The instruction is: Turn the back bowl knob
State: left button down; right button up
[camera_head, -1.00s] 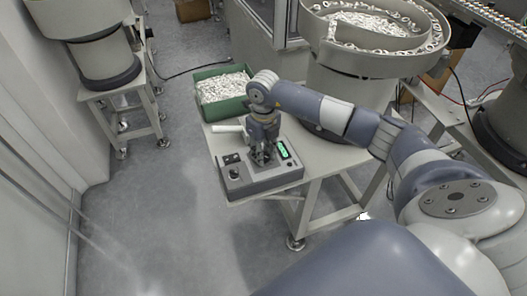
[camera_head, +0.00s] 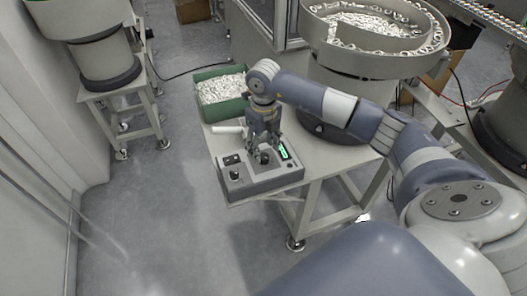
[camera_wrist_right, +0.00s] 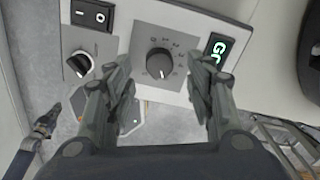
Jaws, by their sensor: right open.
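The grey control box (camera_head: 255,182) sits on the table's front corner. Its large black dial knob (camera_head: 265,158), ringed by printed numbers, also shows in the right wrist view (camera_wrist_right: 159,63) with its pointer toward the lower right. My right gripper (camera_head: 264,148) points down just above this knob. In the wrist view its open fingertips (camera_wrist_right: 160,75) stand on either side of the knob, with gaps and nothing held. A smaller black knob (camera_wrist_right: 79,64) lies to the left, below a rocker switch (camera_wrist_right: 92,14). A green-lit display (camera_wrist_right: 218,50) is on the right.
A green bin (camera_head: 222,108) of white parts stands at the table's back left. A white cylinder (camera_head: 228,129) lies behind the box. A large bowl feeder (camera_head: 375,55) rises behind my right arm. Open floor lies left of the table.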

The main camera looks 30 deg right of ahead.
aim_at(263, 156)
notch_tip(263, 156, up, 9)
dwell(0.3)
dwell(0.4)
